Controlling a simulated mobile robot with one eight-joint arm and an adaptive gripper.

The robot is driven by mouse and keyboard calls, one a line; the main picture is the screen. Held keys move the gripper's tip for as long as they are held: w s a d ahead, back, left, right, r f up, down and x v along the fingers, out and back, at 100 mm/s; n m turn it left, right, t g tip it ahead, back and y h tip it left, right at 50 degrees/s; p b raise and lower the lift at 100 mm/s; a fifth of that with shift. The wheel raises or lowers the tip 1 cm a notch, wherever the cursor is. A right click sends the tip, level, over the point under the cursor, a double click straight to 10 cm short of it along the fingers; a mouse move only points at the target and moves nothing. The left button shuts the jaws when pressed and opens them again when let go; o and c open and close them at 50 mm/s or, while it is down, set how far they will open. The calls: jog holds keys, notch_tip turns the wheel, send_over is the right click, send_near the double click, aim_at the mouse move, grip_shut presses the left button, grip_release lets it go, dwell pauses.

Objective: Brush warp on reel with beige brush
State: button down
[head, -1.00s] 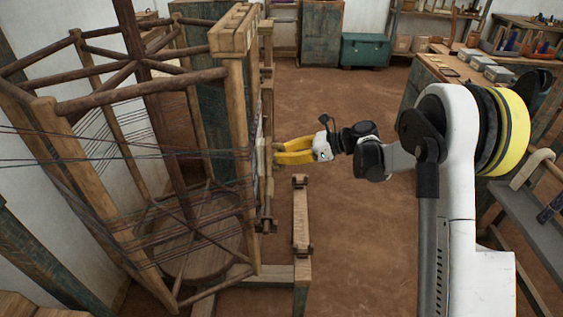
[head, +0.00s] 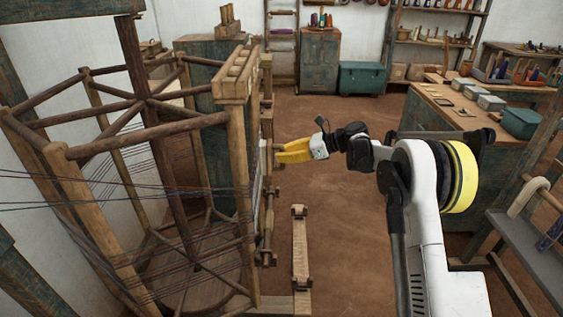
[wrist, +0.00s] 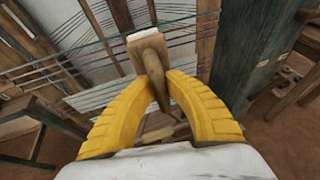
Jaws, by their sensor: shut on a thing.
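The warp reel (head: 150,110) is a tall wooden frame with spokes around a central post, at the left of the head view. Dark warp threads (head: 75,205) run across it and off to the left. My gripper (head: 281,153) has yellow fingers and is beside the reel's right side. In the wrist view, my gripper (wrist: 158,92) is shut on the handle of a wooden brush (wrist: 147,48) with a pale beige edge. The brush head is in front of warp threads (wrist: 90,52); I cannot tell whether it touches them. In the head view the brush is mostly hidden.
A low wooden stand (head: 301,250) is on the floor below my gripper. A workbench (head: 450,112) with boxes stands at the right. A green chest (head: 362,78) and cabinet (head: 319,60) are at the back.

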jog(key=w+r+p, duration=0.4)
jog(key=w, duration=0.4)
jog(key=s+b, duration=0.4)
jog(key=s, duration=2.1)
jog(key=w+p, duration=0.3)
jog(key=w, duration=2.2)
jog(key=shift+r, duration=0.15)
jog(key=shift+d, duration=0.15)
jog(key=d, duration=1)
jog(key=shift+s+p, duration=0.25)
jog(key=shift+p, duration=0.2)
